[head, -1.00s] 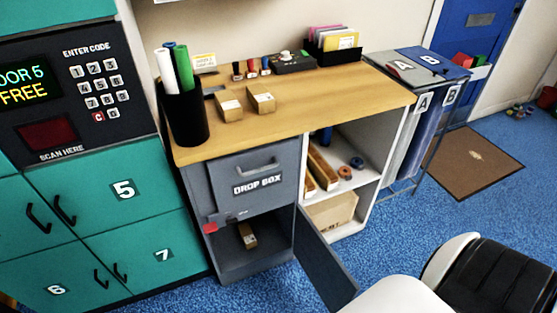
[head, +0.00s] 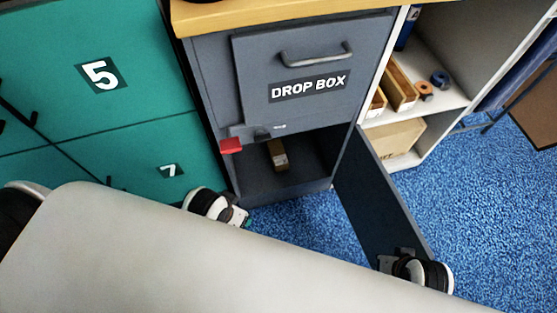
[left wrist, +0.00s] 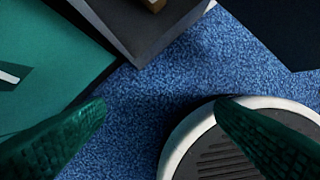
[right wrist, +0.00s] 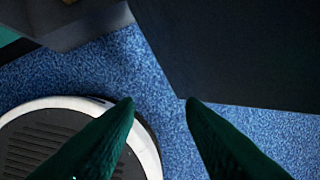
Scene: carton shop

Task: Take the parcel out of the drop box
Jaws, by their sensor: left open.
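The parcel (head: 278,155), a small brown box, lies on the floor of the grey drop box's lower compartment (head: 285,183). Its edge shows at the top of the left wrist view (left wrist: 153,4). The compartment door (head: 383,200) hangs open to the right. My left gripper (head: 240,216) is open and empty, low in front of the compartment's left side; its fingers (left wrist: 160,105) are apart over blue floor. My right gripper (head: 388,263) is beside the lower end of the door; its fingers (right wrist: 160,101) are apart with nothing between them. I cannot tell whether it touches the door.
Teal lockers (head: 95,75) stand on the left. A red tag (head: 231,146) sits at the compartment's upper left. A white shelf unit (head: 440,105) with cartons is on the right. Blue carpet (head: 480,200) is clear at right.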

